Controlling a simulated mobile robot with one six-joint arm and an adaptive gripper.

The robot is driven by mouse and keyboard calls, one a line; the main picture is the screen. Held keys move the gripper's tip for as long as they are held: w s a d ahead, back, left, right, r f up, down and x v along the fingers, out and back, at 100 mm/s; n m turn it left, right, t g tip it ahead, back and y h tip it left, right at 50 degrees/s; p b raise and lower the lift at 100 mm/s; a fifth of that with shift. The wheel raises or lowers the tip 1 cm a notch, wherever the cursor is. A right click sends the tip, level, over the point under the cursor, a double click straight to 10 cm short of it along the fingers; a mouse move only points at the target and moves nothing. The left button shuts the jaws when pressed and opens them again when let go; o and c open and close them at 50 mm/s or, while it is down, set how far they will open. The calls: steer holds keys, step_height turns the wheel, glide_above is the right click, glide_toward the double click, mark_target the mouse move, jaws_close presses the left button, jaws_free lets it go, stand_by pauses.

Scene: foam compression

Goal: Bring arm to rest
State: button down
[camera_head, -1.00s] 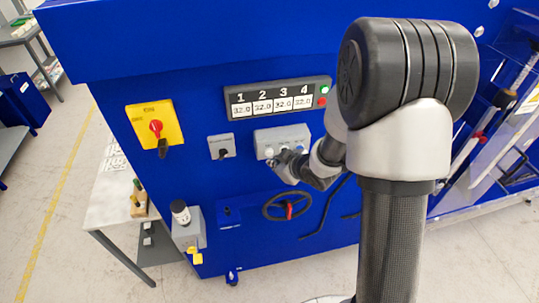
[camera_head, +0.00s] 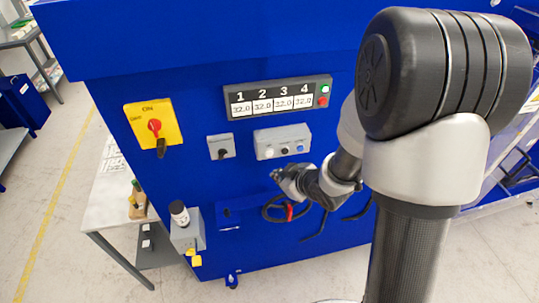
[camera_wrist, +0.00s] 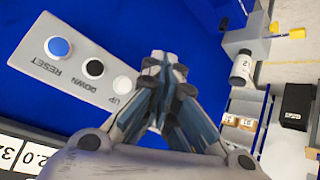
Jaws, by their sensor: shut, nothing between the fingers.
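My gripper (camera_head: 283,173) is in front of the blue machine (camera_head: 110,95), below the grey button box (camera_head: 282,142) and apart from it. In the wrist view my gripper (camera_wrist: 165,62) has its fingers together with nothing between them. The button box (camera_wrist: 75,68) there shows a blue RESET, a black DOWN and a white UP button, left of the fingers. My arm is bent and covers part of the machine's right side in the head view.
A display (camera_head: 277,97) reads 32.0 in the visible slots. A yellow switch plate (camera_head: 151,128) and a small grey switch (camera_head: 221,146) are to the left. A side table (camera_head: 108,208) stands at the left.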

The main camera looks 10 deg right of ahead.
stand_by(0.3)
steer(key=s+d+r+m+g+h+b, duration=0.2)
steer(key=s+d+m+h+b, duration=0.3)
steer(key=s+b, duration=0.55)
steer(key=s+a+f+m+g+y+b, duration=0.1)
steer(key=s+a+b, duration=0.2)
steer(key=s, duration=0.4)
steer(key=s+a+f+m+g+y+b, duration=0.1)
steer(key=s+a+f+b, duration=0.1)
steer(key=s+b, duration=0.3)
steer(key=s+a, duration=0.1)
steer(key=s, duration=0.2)
steer(key=shift+m+b, duration=0.3)
steer(key=shift+b, duration=0.1)
stand_by(0.3)
